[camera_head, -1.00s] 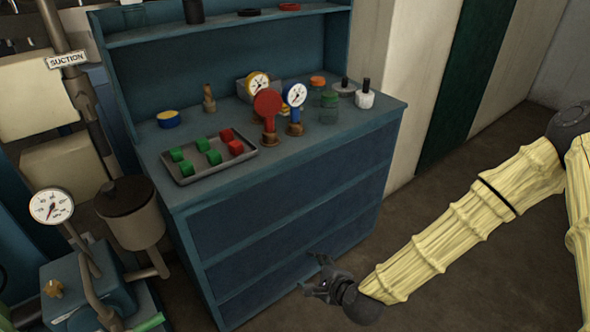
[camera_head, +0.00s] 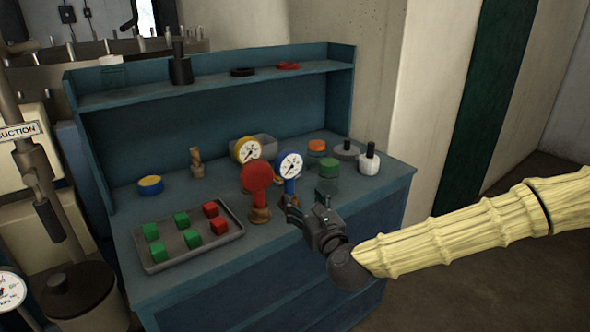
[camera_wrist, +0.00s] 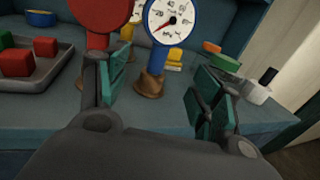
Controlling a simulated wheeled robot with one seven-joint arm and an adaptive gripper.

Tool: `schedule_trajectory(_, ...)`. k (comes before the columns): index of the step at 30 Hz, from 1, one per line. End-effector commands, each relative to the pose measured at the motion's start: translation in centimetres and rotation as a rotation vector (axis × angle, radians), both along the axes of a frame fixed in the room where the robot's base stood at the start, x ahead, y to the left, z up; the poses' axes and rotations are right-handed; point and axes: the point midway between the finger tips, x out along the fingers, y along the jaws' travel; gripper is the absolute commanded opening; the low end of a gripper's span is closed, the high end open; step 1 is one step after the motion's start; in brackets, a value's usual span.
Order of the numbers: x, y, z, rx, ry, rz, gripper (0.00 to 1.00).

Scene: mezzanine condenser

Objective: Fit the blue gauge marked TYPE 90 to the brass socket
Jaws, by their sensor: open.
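The blue gauge (camera_head: 290,165) has a white dial, a blue rim and a blue stem, and stands upright in a brown base on the bench. The wrist view also shows the blue gauge (camera_wrist: 158,58); its TYPE 90 mark is not readable. My gripper (camera_head: 306,208) is open and empty at the bench's front edge, close to the blue gauge. In the wrist view the stem lies ahead, between the teal finger pads, apart from both. I cannot tell which part is the brass socket; a brass-coloured fitting (camera_head: 197,162) stands on the bench.
A red disc-headed piece (camera_head: 256,175) stands just left of the blue gauge, with a yellow gauge (camera_head: 247,150) behind. A tray (camera_head: 158,268) of red and green blocks lies left. Jars (camera_head: 329,170) and a white knobbed pot (camera_head: 369,164) stand right. Another gauge (camera_head: 10,290) is far left.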

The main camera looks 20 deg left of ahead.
Motion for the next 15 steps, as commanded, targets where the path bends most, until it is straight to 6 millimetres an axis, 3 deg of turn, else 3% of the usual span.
schedule_trajectory(15, 4.3, 3.6, 0.0, 0.001, 0.0, 0.005, 0.66)
